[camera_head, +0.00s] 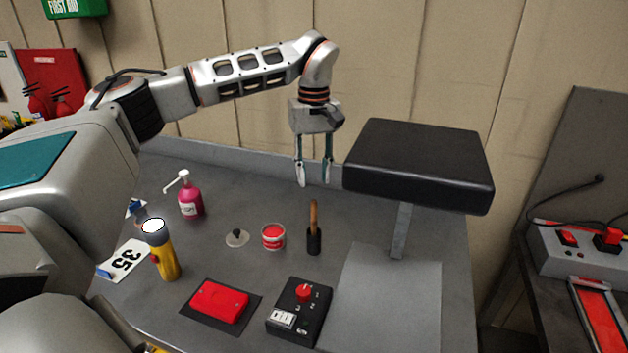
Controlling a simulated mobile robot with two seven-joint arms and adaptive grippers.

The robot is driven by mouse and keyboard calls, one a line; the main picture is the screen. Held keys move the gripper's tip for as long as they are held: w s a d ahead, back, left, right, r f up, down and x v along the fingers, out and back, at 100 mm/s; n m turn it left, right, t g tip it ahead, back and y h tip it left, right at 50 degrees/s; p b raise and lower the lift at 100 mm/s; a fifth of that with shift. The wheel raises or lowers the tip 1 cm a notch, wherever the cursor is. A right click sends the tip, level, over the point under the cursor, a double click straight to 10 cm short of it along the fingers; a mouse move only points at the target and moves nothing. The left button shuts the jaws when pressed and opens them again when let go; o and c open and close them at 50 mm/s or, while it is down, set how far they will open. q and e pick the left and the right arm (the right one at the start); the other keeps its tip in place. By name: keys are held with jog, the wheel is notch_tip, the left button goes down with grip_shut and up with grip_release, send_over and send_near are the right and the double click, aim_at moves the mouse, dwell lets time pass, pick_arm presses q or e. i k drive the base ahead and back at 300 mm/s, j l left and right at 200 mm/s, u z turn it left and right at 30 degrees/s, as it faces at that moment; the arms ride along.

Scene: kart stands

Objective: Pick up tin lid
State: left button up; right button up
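A small pale disc with a dark knob (237,238), which looks like the tin lid, lies flat on the grey bench left of a small red tin (273,237). The two stand apart. The tin's round top shows red. My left gripper (314,184) hangs fingers down above the back of the bench, to the right of and beyond the lid. Its two fingers are apart with nothing between them. My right gripper is not in view.
A brush with a wooden handle (314,230) stands right of the tin. A black padded stand (418,165) rises at right. A pink pump bottle (190,196), yellow flashlight (163,256), red box (220,302) and black switch box (300,310) surround the lid.

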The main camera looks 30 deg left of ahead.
aim_at(237, 238)
jog(key=k, duration=1)
